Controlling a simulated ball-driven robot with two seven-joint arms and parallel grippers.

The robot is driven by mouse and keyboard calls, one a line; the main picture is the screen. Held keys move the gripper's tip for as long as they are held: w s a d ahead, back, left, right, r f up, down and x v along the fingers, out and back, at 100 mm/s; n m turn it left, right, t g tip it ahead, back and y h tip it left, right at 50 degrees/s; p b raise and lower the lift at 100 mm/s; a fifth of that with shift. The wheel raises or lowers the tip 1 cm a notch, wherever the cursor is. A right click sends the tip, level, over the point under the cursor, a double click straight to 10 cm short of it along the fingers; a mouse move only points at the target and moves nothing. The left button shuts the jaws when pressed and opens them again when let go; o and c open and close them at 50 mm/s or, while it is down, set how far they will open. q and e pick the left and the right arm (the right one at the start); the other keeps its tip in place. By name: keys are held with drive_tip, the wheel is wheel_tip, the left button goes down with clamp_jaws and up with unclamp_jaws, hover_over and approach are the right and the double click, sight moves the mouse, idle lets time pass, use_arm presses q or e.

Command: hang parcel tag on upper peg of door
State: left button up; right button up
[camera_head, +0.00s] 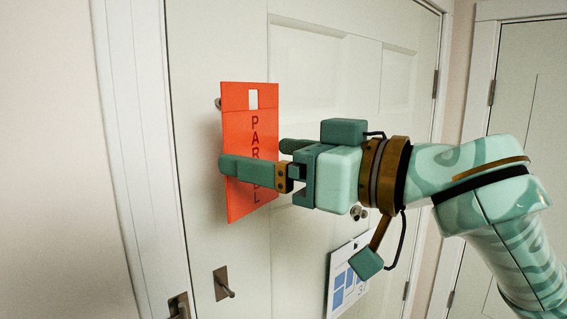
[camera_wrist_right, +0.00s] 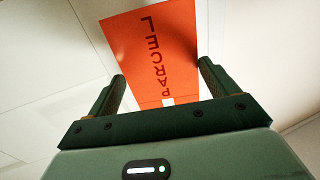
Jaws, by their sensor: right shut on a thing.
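The parcel tag (camera_head: 240,195) is an orange-red upright board with dark letters and a small pale slot near its top. My right gripper (camera_head: 250,157) is shut on it, with one finger crossing its front. The tag is held close to the white door (camera_head: 310,65), slightly tilted. A round metal peg end (camera_head: 218,103) shows at the tag's upper left edge, mostly hidden by the tag. I cannot tell whether the slot is around it. In the right wrist view the tag (camera_wrist_right: 150,45) stretches out beyond the fingers. My left gripper is not in view.
A lower peg (camera_head: 224,285) on a dark plate sticks out below the tag. A door handle (camera_head: 179,306) is at the bottom left. A white and blue card (camera_head: 345,280) hangs on the door below my wrist, near a metal knob (camera_head: 358,212). Wall lies at the left.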

sight(260, 156)
drive_tip(key=shift+f+b+x, duration=0.2)
drive_tip(key=shift+b+x, duration=0.2)
drive_tip(key=shift+x, duration=0.8)
drive_tip(key=shift+w+a+b, duration=0.2)
drive_tip(key=shift+w+b, duration=0.2)
drive_tip(key=shift+w, duration=0.35)
drive_tip(key=shift+w+a+f+b, duration=0.2)
drive_tip(key=shift+w+a+b, duration=0.15)
drive_tip(key=shift+w+b, duration=0.2)
drive_tip(key=shift+w+a+p, duration=0.3)
drive_tip(key=shift+w+p, duration=0.05)
drive_tip(key=shift+p, duration=0.15)
drive_tip(key=shift+w+p, duration=0.1)
drive_tip(key=shift+p, duration=0.25)
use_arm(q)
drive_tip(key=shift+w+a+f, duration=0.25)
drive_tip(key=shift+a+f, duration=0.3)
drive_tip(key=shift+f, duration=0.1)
use_arm(e)
drive_tip(key=shift+a, duration=0.1)
